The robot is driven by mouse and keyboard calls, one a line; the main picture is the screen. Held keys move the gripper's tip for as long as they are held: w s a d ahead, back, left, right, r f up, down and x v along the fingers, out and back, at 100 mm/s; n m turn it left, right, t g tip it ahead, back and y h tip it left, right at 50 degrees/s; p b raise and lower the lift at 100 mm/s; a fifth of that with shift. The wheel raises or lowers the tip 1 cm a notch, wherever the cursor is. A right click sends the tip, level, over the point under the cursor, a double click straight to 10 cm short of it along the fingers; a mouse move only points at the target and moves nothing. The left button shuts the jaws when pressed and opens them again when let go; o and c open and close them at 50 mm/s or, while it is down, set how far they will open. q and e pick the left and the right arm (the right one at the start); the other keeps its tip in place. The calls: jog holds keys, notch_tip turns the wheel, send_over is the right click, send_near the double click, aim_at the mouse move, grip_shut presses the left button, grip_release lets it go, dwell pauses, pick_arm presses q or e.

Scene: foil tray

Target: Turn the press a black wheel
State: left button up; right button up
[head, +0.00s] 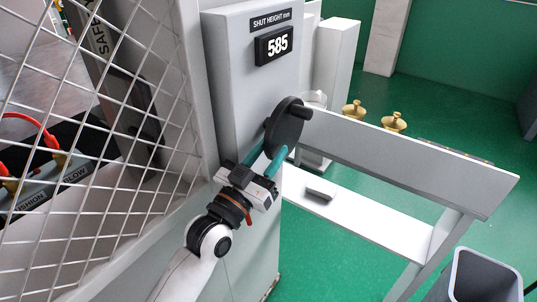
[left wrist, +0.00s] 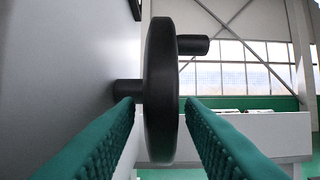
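The black wheel (head: 284,130) stands out from the side of the grey press column (head: 232,100), with a dark handle peg near its rim. My left gripper (head: 266,160) is at the wheel's lower edge, its teal fingers pointing up at it. In the left wrist view the wheel (left wrist: 161,90) stands edge-on between the two fingertips (left wrist: 160,105). Narrow gaps show on both sides, so the gripper looks open around the rim. The handle peg (left wrist: 194,45) sticks out right, above the right finger; the shaft (left wrist: 126,90) runs left. My right gripper is not in view.
A display (head: 274,45) on the column reads 585 under "SHUT HEIGHT mm". A wire mesh guard (head: 110,140) stands left of my arm. A white bench (head: 400,165) with a small grey block (head: 320,190) is to the right. A grey bin (head: 482,275) stands lower right.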

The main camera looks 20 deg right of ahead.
pick_arm(q)
jog(key=shift+o, duration=0.2)
jog(key=shift+f, duration=0.1)
jog(key=shift+s+a+f, duration=0.15)
jog(key=shift+s+a, duration=0.05)
jog(key=shift+a, duration=0.1)
jog(key=b+v, duration=0.2)
jog(key=v, duration=0.9)
jog(key=shift+s+a, duration=0.1)
